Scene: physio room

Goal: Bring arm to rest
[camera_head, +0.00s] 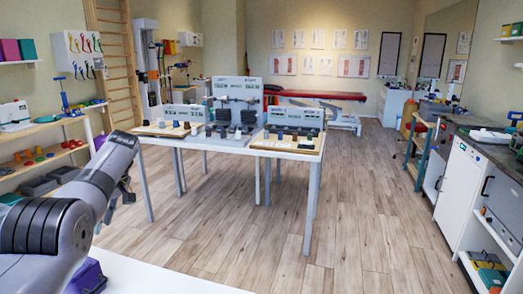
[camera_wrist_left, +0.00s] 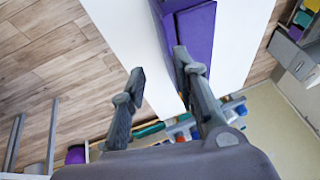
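My left arm comes in from the left in the head view, and its gripper (camera_head: 126,190) is raised near the white surface in front of me. In the left wrist view the two fingers of this gripper (camera_wrist_left: 160,64) are spread apart with nothing held between them. A purple block (camera_wrist_left: 196,35) lies on the white surface (camera_wrist_left: 240,40), beyond the right-hand finger. The block (camera_head: 88,278) also shows in the head view, partly hidden behind my forearm. My right gripper is in neither view.
A table with trays and grey panels (camera_head: 236,88) stands ahead. Shelves (camera_head: 40,130) line the left wall, and a worktop with cabinets (camera_head: 460,170) runs along the right. A red-topped treatment couch (camera_head: 330,95) is at the back. The wooden floor (camera_head: 370,210) between is clear.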

